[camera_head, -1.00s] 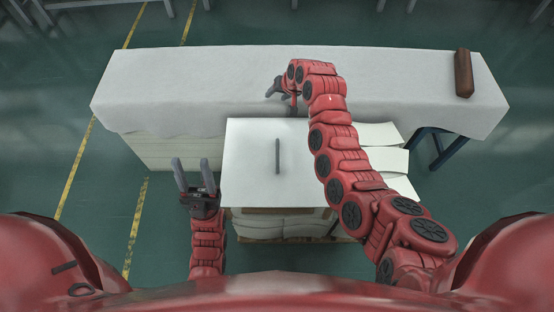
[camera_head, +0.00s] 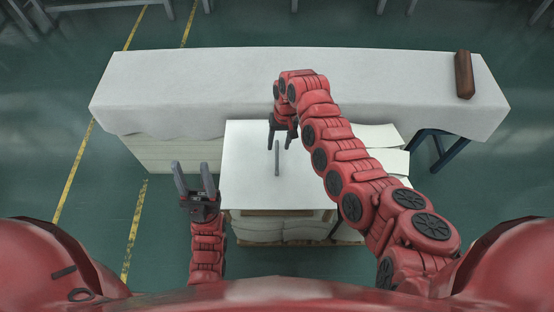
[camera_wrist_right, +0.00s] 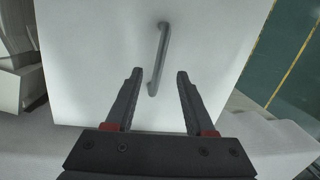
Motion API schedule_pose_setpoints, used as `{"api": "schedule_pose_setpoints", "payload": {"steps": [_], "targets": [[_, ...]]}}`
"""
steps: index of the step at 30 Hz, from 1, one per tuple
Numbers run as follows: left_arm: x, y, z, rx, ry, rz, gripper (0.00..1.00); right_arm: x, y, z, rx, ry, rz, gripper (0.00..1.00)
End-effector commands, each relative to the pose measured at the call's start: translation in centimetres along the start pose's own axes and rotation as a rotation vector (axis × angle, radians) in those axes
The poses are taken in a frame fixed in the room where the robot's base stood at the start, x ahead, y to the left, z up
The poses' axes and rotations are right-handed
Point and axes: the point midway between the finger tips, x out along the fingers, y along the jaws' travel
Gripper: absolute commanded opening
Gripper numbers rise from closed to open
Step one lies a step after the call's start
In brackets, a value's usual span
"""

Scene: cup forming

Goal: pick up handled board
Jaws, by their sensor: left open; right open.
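The handled board (camera_head: 246,180) is a white square panel with a grey bar handle (camera_head: 277,158) standing near its middle. It lies on top of a stack. My right gripper (camera_head: 280,148) is open above the far part of the board, fingers pointing down at the far end of the handle. In the right wrist view the board (camera_wrist_right: 90,50) fills most of the picture, and the handle (camera_wrist_right: 159,60) lies ahead of the open, empty fingers (camera_wrist_right: 155,75), roughly in line with the gap between them. My left gripper (camera_head: 194,180) is open and empty beside the board's left edge.
A long table with a white cloth (camera_head: 180,85) stands behind the board. A brown block (camera_head: 464,75) lies at its far right. Loose white sheets (camera_head: 390,162) lie right of the board, partly behind my right arm. Green floor is free at the left.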

Motion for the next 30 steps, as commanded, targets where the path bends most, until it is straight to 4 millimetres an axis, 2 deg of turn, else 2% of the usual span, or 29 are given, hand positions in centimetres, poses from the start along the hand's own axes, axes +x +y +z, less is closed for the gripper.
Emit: {"api": "schedule_pose_setpoints", "payload": {"steps": [11,19,27,30], "targets": [[0.0,0.0,0.0,0.000,0.000,0.000,0.50,2.1,0.0,0.0,-0.001,-0.002,0.000,0.54],[-0.7,0.0,0.1,0.000,0.000,0.000,0.50,5.8,0.1,-0.1,-0.002,-0.003,0.001,0.54],[-0.7,0.0,0.1,0.000,0.000,0.000,0.50,6.2,0.2,-0.1,0.001,-0.001,-0.001,0.54],[-0.7,0.0,0.1,0.000,0.000,0.000,0.50,6.2,0.2,-0.1,0.001,-0.001,-0.001,0.36]]}}
